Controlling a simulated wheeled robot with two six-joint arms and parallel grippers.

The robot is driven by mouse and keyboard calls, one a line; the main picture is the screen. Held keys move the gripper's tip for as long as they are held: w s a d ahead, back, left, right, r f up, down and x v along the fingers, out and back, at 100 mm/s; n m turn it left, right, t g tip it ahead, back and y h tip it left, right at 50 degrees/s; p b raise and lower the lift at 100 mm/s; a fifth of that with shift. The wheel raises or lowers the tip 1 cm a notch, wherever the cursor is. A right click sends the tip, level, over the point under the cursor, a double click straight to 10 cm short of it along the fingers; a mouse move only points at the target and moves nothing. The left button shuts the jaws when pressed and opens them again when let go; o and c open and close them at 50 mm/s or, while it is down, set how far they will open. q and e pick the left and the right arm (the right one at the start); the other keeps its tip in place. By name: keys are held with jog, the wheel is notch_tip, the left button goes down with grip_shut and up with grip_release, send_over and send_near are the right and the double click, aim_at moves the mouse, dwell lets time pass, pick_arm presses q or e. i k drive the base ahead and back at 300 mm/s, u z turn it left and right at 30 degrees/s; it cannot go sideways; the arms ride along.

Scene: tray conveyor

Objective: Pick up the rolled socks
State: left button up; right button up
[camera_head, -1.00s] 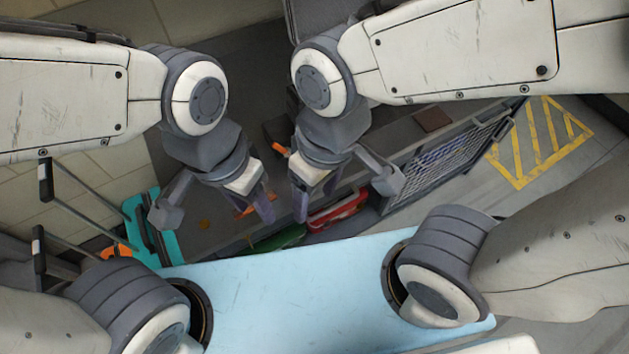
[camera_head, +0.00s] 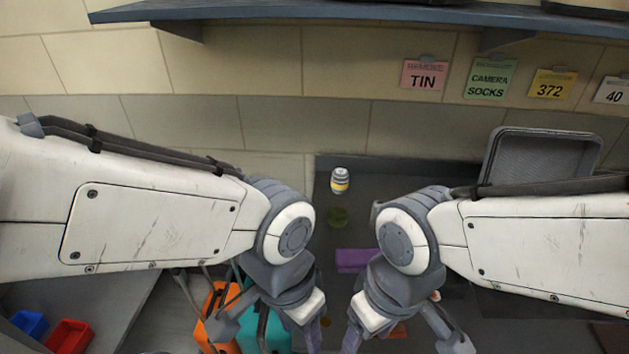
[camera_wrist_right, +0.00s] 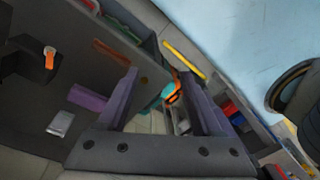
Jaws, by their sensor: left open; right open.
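A small dark green rounded bundle (camera_head: 338,216) lies on the dark conveyor surface (camera_head: 330,165) in the head view. It may be the rolled socks, but it is too dim to be sure. My left gripper (camera_head: 290,342) is open, low in the head view, below and left of the bundle. My right gripper (camera_head: 357,342) is open, low and right of centre, also apart from the bundle. In the right wrist view its two fingers (camera_wrist_right: 160,80) are spread with nothing held between them. I cannot pick out the green bundle there.
A grey mesh tray (camera_head: 543,160) is at right. Signs reading TIN (camera_head: 424,75) and CAMERA SOCKS (camera_head: 490,79) hang on the wall. Red (camera_head: 70,337) and blue (camera_head: 30,323) bins sit lower left.

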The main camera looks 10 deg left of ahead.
aim_at(340, 178)
jog(key=k, duration=1)
jog(key=u, duration=0.7)
jog(key=i, duration=1.5)
jog(key=z, duration=0.65)
